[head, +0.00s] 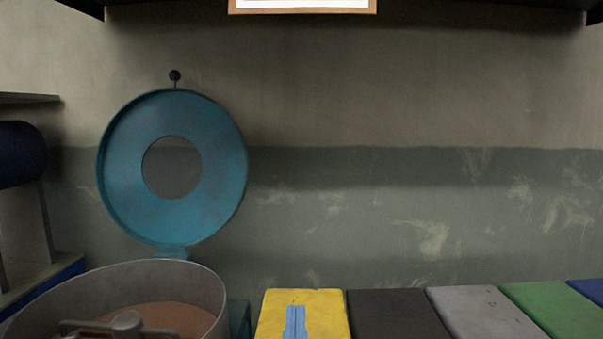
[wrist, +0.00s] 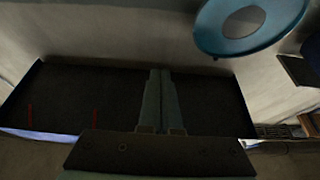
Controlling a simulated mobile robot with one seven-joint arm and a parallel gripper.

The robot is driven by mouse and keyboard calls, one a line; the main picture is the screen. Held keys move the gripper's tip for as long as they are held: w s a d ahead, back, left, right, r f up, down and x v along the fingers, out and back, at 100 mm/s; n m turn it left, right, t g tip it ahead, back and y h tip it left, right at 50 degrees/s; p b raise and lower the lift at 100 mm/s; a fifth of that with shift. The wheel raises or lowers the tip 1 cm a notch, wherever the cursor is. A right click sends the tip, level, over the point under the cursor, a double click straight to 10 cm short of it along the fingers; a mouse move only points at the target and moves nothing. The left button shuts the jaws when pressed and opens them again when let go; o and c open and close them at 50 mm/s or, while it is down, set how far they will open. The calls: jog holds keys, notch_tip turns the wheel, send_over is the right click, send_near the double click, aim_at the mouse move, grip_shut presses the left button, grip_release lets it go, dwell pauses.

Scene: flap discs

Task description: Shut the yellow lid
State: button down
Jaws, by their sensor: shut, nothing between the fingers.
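The yellow lid (head: 330,312) is at the bottom middle of the head view. It looks like a flat, worn panel in a row with others, with a blue strip (head: 295,322) on it. Its near edge is cut off by the frame, so I cannot tell whether it is fully down. My gripper (wrist: 161,73) shows in the wrist view, its two grey fingers together with nothing between them, in front of a dark flat surface (wrist: 60,95). The yellow lid is not in the wrist view, and the gripper is not in the head view.
Black (head: 395,315), grey (head: 480,312), green (head: 560,310) and blue (head: 590,290) panels continue right of the yellow one. Left stands a round metal tub (head: 215,290) with brown contents. A teal ring-shaped lid (head: 120,170) stands raised behind it, also in the wrist view (wrist: 215,35).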

jog(key=s+f+t+b, duration=0.2)
jog(key=s+f+b, duration=0.2)
jog(key=f+b, duration=0.8)
jog(key=b, duration=0.6)
jog(key=shift+f+t+b, duration=0.25)
jog(key=shift+t+b, duration=0.1)
jog(key=shift+t, duration=0.05)
jog(key=shift+f, duration=0.1)
dwell(0.4)
